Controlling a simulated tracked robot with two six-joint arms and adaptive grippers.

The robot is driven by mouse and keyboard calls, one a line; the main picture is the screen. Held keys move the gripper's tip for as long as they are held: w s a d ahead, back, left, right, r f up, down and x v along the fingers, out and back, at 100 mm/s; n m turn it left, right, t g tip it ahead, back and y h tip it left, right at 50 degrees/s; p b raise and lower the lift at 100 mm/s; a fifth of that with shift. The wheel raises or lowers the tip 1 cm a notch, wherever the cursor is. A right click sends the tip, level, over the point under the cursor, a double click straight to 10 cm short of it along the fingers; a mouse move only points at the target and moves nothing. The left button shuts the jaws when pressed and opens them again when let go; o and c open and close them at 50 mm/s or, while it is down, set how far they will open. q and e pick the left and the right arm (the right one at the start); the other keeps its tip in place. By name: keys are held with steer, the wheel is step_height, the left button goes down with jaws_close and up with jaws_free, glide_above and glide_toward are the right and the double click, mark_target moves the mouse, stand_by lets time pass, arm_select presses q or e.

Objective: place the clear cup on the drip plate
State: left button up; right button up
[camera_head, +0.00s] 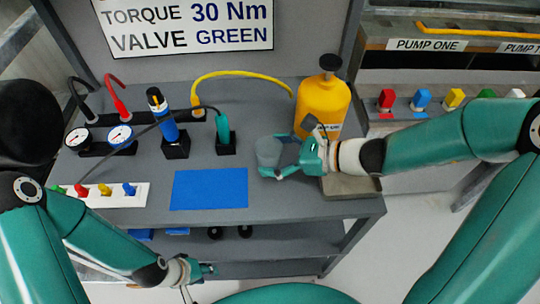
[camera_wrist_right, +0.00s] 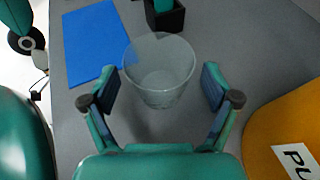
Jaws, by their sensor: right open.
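The clear cup (camera_head: 268,152) stands upright on the grey bench, right of the blue mat. It also shows in the right wrist view (camera_wrist_right: 161,72). My right gripper (camera_head: 283,160) is open with its fingers on either side of the cup; in the right wrist view (camera_wrist_right: 163,90) there is a gap at both sides. A flat grey-brown plate (camera_head: 350,187), which looks like the drip plate, lies at the bench's right end below the yellow bottle, partly hidden by my right arm. My left gripper (camera_head: 207,269) is low in front of the bench; its fingers are too small to read.
The yellow bottle (camera_head: 322,105) stands close behind my right gripper. The blue mat (camera_head: 209,188) is bare. A green tool in a black holder (camera_head: 225,143), a blue tool (camera_head: 167,130), gauges (camera_head: 120,136) and a white strip with coloured knobs (camera_head: 104,195) stand further left.

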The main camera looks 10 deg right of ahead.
steer(key=shift+w+a+f, duration=0.25)
steer(key=shift+w+a, duration=0.1)
steer(key=shift+a, duration=0.15)
steer(key=c, duration=1.1)
steer(key=shift+c, duration=0.2)
